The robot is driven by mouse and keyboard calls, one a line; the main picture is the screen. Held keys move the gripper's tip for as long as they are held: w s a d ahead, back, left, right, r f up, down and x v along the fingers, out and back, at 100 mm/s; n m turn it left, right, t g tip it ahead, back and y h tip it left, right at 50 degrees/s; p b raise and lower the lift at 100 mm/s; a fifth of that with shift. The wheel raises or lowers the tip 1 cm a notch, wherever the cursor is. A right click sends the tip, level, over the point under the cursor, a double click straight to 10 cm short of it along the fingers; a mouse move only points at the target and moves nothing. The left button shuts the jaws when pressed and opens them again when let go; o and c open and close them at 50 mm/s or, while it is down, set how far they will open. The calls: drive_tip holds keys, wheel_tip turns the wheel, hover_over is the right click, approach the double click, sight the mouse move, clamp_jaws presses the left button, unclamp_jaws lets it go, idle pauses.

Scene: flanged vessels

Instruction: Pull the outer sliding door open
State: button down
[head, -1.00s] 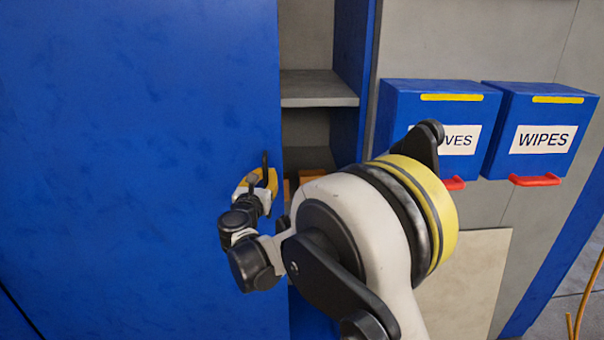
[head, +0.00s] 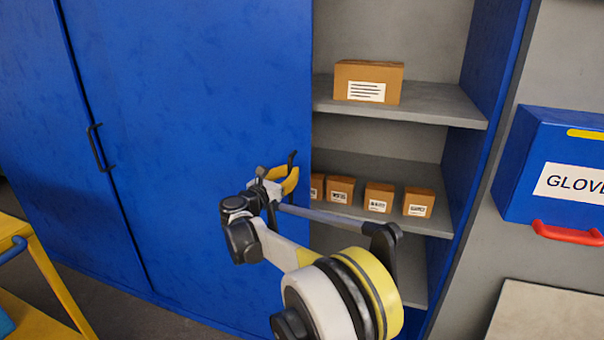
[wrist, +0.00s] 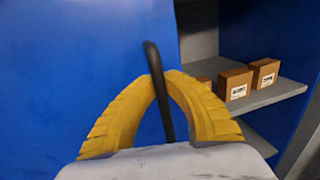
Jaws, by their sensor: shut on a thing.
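The blue outer sliding door (head: 190,110) stands partly open, with its right edge left of the exposed shelves. Its black bar handle (head: 292,160) is near that edge; it also shows in the wrist view (wrist: 152,62). My gripper (head: 285,180) has yellow fingers and is shut on the handle. In the wrist view my gripper (wrist: 160,95) has a finger on each side of the bar. The lower part of the handle is hidden by my gripper.
A second blue door panel (head: 30,120) with a black handle (head: 100,148) is at the left. Shelves (head: 400,108) hold a large carton (head: 368,82) and several small boxes (head: 380,197). A yellow cart (head: 45,275) stands at lower left. A blue gloves box (head: 555,165) hangs at right.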

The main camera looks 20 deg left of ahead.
drive_tip(key=shift+a, duration=0.2)
drive_tip(key=c, duration=1.4)
unclamp_jaws()
drive_tip(key=shift+s, duration=0.15)
drive_tip(key=s, duration=0.4)
drive_tip(key=s+a, duration=0.1)
drive_tip(key=s, duration=0.2)
drive_tip(key=s+a, duration=0.1)
drive_tip(key=s, duration=0.3)
drive_tip(key=shift+s+a, duration=0.15)
drive_tip(key=shift+s, duration=0.15)
